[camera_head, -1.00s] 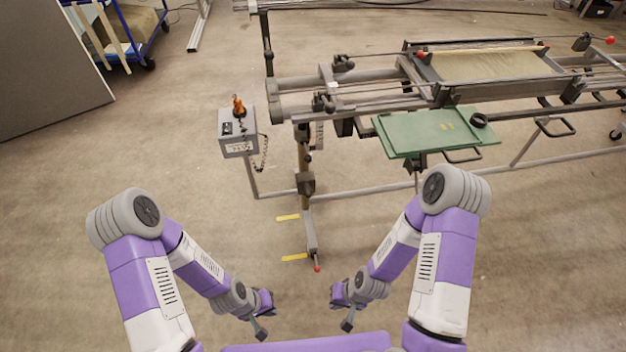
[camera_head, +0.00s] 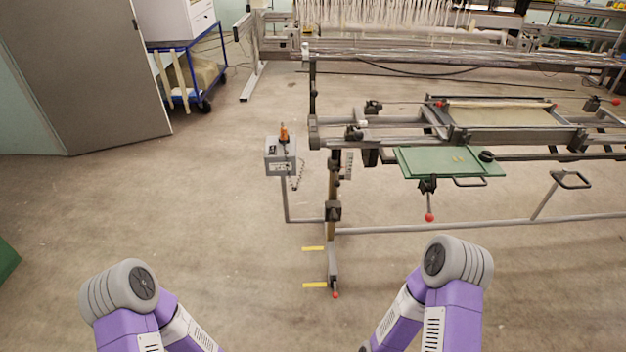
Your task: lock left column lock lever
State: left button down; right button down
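The left column (camera_head: 333,180) of the grey frame stands upright near the middle of the view. A dark clamp block (camera_head: 333,211) sits partway down it. A lever with a red tip (camera_head: 335,293) shows at the front end of the column's foot. Another lever with a red knob (camera_head: 429,215) hangs below the green tray. I cannot tell which of these is the column lock lever, nor whether it is locked. Both my arms show only by their upper parts at the bottom edge. Both grippers are below the picture, far from the column.
A grey control box (camera_head: 281,155) with an orange knob stands on a post left of the column. The green tray (camera_head: 420,162) sticks out from the frame at right. A blue cart (camera_head: 205,100) stands at the back left. The floor in front is clear.

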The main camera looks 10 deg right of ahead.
aim_at(338, 183)
jog(key=u, duration=0.9)
jog(key=i, duration=1.6)
jog(key=z, duration=0.55)
